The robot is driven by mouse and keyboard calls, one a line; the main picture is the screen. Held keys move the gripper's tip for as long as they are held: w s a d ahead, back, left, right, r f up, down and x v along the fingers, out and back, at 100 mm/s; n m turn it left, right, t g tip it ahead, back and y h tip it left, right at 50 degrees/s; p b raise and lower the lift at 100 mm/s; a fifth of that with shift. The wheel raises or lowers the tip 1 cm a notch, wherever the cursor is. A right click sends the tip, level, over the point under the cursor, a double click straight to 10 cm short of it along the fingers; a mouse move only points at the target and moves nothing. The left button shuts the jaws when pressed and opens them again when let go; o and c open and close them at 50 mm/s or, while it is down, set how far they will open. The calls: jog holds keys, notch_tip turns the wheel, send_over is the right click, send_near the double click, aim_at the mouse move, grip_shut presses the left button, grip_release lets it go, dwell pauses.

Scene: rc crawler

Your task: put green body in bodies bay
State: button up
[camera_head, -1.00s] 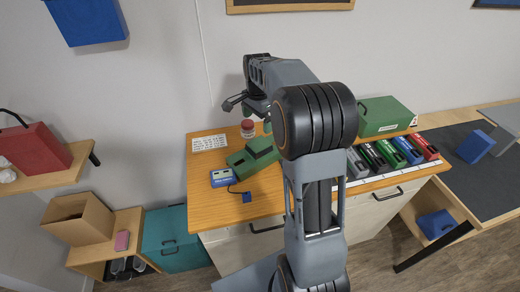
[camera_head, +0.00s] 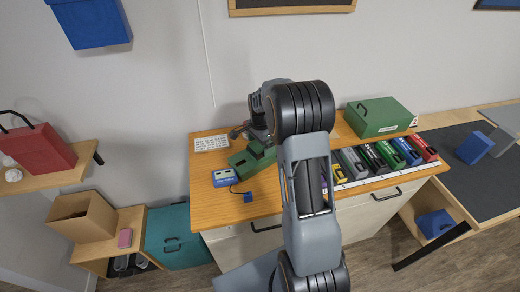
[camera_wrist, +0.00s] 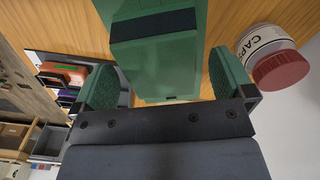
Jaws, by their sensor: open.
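A green, blocky piece (camera_head: 250,158) with a raised block lies on the wooden counter. I cannot tell for sure whether it is the green body. In the wrist view, a green block with a dark band (camera_wrist: 165,65) lies between my gripper's (camera_wrist: 163,65) two green-padded fingers. The fingers are open, with a gap visible on each side of it. In the head view my gripper is over the far part of the green piece and partly hidden by my arm. A row of bays on the right of the counter holds several car-like pieces, one with green (camera_head: 389,154).
A jar with a red lid (camera_wrist: 281,70) stands close beside the right finger in the wrist view. A blue meter (camera_head: 225,177) with a cable lies near the counter's front left. A green box (camera_head: 378,116) stands at the back right. A white card (camera_head: 211,143) lies at the back left.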

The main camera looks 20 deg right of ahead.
jog(key=shift+f, duration=1.3)
jog(key=c, duration=1)
jog(key=shift+o, duration=0.2)
jog(key=shift+r, duration=0.1)
